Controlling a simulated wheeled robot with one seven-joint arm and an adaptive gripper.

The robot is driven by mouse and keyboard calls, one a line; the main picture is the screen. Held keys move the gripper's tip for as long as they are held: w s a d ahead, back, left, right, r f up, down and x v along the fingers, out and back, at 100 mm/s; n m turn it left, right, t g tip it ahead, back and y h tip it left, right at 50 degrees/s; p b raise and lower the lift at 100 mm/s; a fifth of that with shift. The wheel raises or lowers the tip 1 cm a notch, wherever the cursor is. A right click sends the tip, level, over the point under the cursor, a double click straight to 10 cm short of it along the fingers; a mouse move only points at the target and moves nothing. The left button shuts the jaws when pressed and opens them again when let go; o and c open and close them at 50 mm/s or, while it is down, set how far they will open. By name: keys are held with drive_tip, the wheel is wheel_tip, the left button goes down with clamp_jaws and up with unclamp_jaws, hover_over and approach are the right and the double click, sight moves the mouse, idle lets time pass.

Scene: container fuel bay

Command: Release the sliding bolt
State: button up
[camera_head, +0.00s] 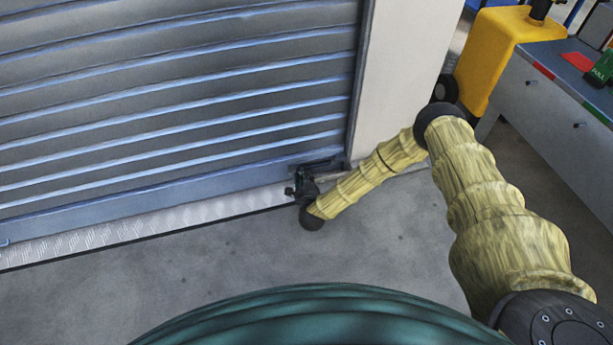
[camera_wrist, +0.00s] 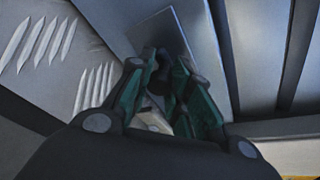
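The sliding bolt (camera_head: 322,166) is a dark fitting low on the right end of the blue-grey slatted shutter, beside the door post. My gripper (camera_head: 300,186) is at the bolt, near the floor, and partly covers it in the head view. In the wrist view, the green and black fingers of my gripper (camera_wrist: 162,68) are drawn close together, with a small dark bolt knob (camera_wrist: 158,82) between the tips. A flat grey metal plate (camera_wrist: 155,30) lies just behind the fingers. The bolt's far end is hidden from the wrist view.
The slatted shutter (camera_head: 180,100) fills the left, above a tread-plate sill (camera_head: 150,222). A pale post (camera_head: 395,80) stands close behind my forearm. A yellow stand (camera_head: 497,55) and a grey workbench (camera_head: 555,100) are at the right. The concrete floor (camera_head: 225,265) in front is clear.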

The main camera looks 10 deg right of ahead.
drive_tip(key=o, duration=0.5)
drive_tip(key=shift+a, duration=0.4)
drive_tip(key=shift+c, duration=0.2)
drive_tip(key=shift+d, duration=0.15)
drive_tip(key=shift+s+r, duration=0.1)
drive_tip(key=shift+s, duration=0.4)
drive_tip(key=v, duration=1.1)
